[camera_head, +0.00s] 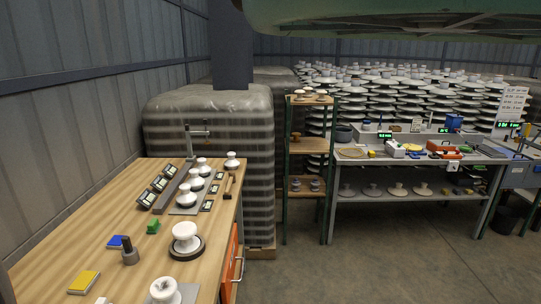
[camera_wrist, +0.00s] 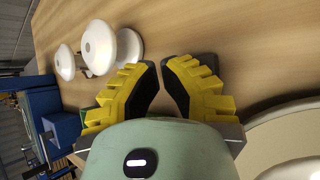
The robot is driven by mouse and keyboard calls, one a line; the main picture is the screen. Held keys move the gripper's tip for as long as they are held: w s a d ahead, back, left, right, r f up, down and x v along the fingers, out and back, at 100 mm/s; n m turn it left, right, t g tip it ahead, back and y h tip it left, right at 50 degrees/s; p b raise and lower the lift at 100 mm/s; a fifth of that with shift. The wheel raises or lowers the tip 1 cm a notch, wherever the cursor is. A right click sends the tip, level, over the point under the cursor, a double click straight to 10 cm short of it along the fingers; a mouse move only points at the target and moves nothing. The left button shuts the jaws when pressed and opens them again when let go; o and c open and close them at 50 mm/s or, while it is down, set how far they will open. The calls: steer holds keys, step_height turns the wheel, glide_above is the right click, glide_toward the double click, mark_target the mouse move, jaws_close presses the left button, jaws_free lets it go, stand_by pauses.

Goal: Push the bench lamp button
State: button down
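I cannot pick out the bench lamp button for certain in either view. A wooden bench (camera_head: 92,225) runs along the left in the head view, and its top also shows in the wrist view (camera_wrist: 225,30). A grey post with a crossbar (camera_head: 188,142) stands at its far end; I cannot tell whether it is a lamp. My gripper (camera_wrist: 160,63) shows in the wrist view with yellow, black-padded fingers. Its tips are almost together, with nothing visible between them, above or beside the wooden surface. Its fingertips are not visible in the head view.
The bench holds white insulators (camera_head: 185,238), small dark display boxes (camera_head: 147,198), a green block (camera_head: 153,227) and a yellow book (camera_head: 84,283). White insulators (camera_wrist: 98,47) are near my fingers. A shelf (camera_head: 309,145) and second workbench (camera_head: 415,161) stand beyond. The middle floor is clear.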

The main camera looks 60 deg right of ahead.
step_height(320, 180, up, 6)
steer(key=p, duration=0.6)
steer(key=shift+r, duration=0.1)
stand_by(0.3)
